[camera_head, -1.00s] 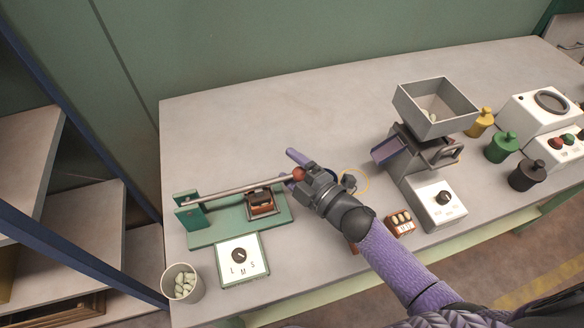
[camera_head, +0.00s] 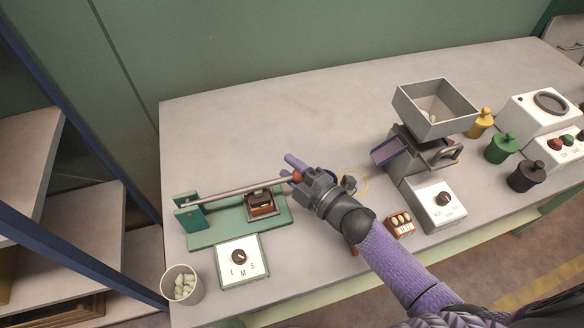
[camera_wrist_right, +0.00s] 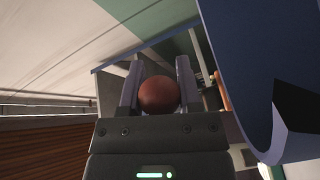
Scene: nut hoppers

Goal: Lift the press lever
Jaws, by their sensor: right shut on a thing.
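The press lever (camera_head: 240,189) is a grey rod with a red-brown ball at its right end. It runs from the green post (camera_head: 188,212) at the left of the green press base (camera_head: 225,225) to my right gripper, sloping slightly up to the right. My right gripper (camera_head: 300,174) is shut on the ball knob. In the right wrist view the knob (camera_wrist_right: 159,95) sits between the two fingers. A brown block-like holder (camera_head: 261,204) stands on the base under the rod. My left gripper is not in view.
A dial box (camera_head: 241,271) and a cup of pale nuts (camera_head: 182,285) stand in front of the press. A hopper (camera_head: 436,105) stands to the right, near a small nut tray (camera_head: 401,224) and yellow, green and dark weights (camera_head: 502,148). The table's back left is clear.

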